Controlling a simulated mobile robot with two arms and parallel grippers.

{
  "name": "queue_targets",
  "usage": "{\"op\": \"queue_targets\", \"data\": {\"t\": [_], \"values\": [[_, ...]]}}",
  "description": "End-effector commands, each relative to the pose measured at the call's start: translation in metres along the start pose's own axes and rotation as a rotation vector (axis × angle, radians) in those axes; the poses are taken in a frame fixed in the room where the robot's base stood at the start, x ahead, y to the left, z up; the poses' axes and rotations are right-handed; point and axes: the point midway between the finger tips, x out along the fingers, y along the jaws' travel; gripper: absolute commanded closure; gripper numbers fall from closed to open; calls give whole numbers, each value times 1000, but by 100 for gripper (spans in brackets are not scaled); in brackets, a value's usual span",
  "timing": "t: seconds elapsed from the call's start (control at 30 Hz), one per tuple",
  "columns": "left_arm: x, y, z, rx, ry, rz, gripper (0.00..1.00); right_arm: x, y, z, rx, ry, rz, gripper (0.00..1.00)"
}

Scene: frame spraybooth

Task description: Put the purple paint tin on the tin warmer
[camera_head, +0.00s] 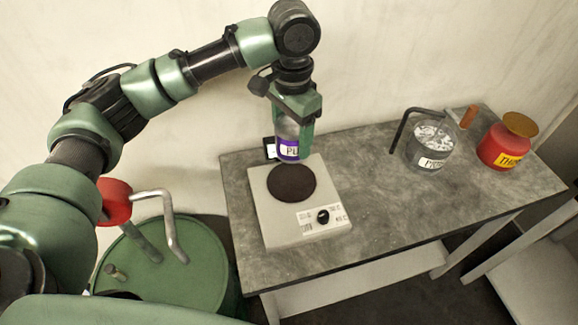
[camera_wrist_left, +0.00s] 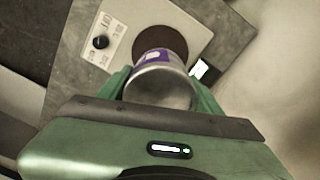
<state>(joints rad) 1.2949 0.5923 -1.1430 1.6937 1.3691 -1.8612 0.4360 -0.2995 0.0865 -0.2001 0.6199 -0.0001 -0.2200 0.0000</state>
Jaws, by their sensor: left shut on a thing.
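The purple paint tin (camera_head: 287,148) is a metal tin with a purple and white label. My left gripper (camera_head: 293,128) is shut on it and holds it upright near the far edge of the tin warmer (camera_head: 277,225). The warmer is a pale box with a round dark plate (camera_head: 291,184) and a black knob. In the left wrist view the tin (camera_wrist_left: 158,82) is between the green fingers, and the dark plate (camera_wrist_left: 160,42) shows past it, partly covered. The tin appears to be above the warmer; its exact height is hard to tell. My right gripper is not in view.
A small dark device (camera_head: 270,148) stands behind the warmer. A green drum (camera_head: 190,285) is at left. The table's middle is clear.

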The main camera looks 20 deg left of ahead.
Motion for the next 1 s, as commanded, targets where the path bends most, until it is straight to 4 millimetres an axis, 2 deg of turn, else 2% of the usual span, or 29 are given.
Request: {"op": "queue_targets", "data": {"t": [0.1,0.2,0.47,0.63,0.77,1.0], "values": [[29,0,1,-1,-3,1,98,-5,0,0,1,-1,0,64],[47,0,1,-1,-2,0,98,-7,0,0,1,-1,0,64],[71,0,0,-2,-1,0,98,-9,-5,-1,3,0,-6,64],[96,0,0,-1,-1,0,98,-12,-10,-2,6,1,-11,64],[106,0,0,-1,1,-1,98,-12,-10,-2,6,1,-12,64],[106,0,0,0,2,-1,98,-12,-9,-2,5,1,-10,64]]}}
